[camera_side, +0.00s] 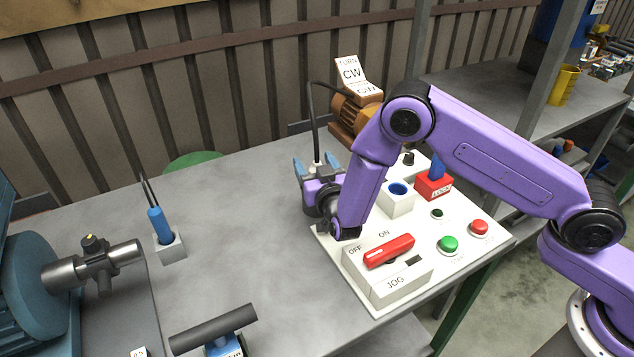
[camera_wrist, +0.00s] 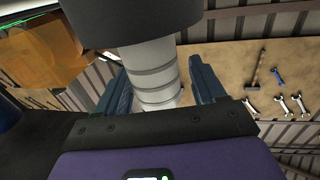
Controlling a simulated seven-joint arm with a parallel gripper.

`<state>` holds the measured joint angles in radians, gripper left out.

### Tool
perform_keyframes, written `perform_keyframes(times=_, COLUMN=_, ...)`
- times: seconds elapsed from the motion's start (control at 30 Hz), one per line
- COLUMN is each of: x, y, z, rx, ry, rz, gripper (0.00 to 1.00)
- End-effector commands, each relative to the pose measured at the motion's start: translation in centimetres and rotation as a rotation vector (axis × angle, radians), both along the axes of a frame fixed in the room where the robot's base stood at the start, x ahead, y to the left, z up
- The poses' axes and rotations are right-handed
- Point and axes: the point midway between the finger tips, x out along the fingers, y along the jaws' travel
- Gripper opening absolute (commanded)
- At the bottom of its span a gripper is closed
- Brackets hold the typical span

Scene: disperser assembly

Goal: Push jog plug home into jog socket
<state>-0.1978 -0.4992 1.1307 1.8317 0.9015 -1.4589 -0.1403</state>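The white plug end (camera_side: 317,165), taken here as the jog plug, stands roughly upright at the panel's back left with a black cable arching up from it. In the wrist view it is a pale ringed cylinder (camera_wrist: 156,75) joined to a wide dark body (camera_wrist: 130,20). My gripper (camera_side: 317,170) reaches around it from the near side. Its blue fingers also show in the wrist view (camera_wrist: 160,88), one on each side of the ringed part, with a gap at the right finger. The gripper looks open.
The white panel carries a JOG box (camera_side: 388,289) with a red switch (camera_side: 389,250), a blue-ringed white block (camera_side: 397,203), a red block (camera_side: 433,188) and buttons. An orange motor (camera_side: 353,115) stands behind.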

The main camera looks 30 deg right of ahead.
Motion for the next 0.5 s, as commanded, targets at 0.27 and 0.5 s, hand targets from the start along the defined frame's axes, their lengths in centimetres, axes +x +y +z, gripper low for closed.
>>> perform_keyframes(times=0.27, x=-0.02, y=0.02, z=0.06, rx=0.001, ry=-0.001, rz=0.0, gripper=0.05)
perform_keyframes(times=0.5, x=-0.02, y=0.02, z=0.17, rx=0.001, ry=-0.002, rz=0.0, gripper=0.05)
